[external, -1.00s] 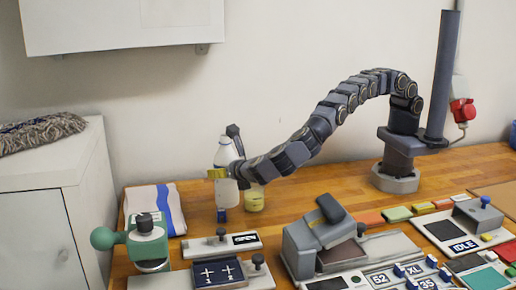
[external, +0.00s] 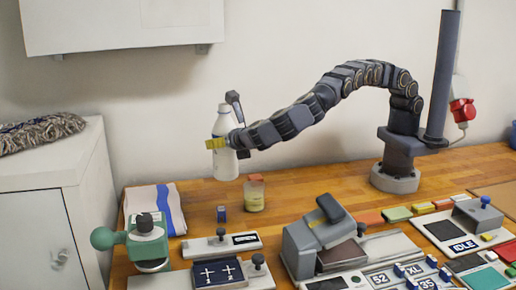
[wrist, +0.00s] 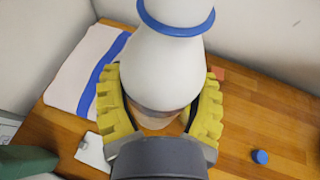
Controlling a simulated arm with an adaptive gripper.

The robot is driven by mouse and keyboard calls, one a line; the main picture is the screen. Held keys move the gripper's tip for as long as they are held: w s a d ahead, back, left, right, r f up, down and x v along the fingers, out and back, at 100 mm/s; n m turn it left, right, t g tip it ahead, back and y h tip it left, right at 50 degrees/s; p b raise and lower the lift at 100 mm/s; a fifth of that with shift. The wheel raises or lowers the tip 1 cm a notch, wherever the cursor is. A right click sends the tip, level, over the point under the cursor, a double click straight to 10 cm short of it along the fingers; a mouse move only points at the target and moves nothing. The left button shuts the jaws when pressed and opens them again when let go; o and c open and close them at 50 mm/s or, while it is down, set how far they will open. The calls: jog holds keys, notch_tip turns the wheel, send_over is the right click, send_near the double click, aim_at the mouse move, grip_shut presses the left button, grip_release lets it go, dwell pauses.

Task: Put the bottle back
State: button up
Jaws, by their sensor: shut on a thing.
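The white bottle (external: 224,160) is upright and held in the air above the back left of the table. In the wrist view the bottle (wrist: 165,65) fills the middle, with a blue ring around its neck. My gripper (external: 218,143) is shut around the bottle's body. Its yellow ridged fingers (wrist: 160,112) sit on both sides of the bottle. The bottle's bottom is clear of the table.
A folded white cloth with a blue stripe (external: 150,203) lies to the left. A green device (external: 143,238) and grey stations (external: 330,240) occupy the front.

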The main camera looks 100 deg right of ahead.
jog(key=shift+s+f, duration=0.15)
jog(key=shift+s, duration=0.15)
jog(key=shift+s+d+n+t, duration=0.3)
jog(key=shift+s+d, duration=0.2)
jog(key=shift+s, duration=0.3)
jog(key=s+d+m+g, duration=0.1)
jog(key=s+d, duration=0.6)
jog(key=s, duration=0.4)
jog(key=s+d, duration=0.7)
jog(key=s, duration=0.4)
jog(key=shift+s+d+f, duration=0.1)
jog(key=shift+f, duration=3.2)
jog(key=shift+s+d+f, duration=0.1)
jog(key=shift+f, duration=3.15)
jog(key=shift+f, duration=0.1)
jog(key=o, duration=1.2)
jog(key=shift+c, duration=0.2)
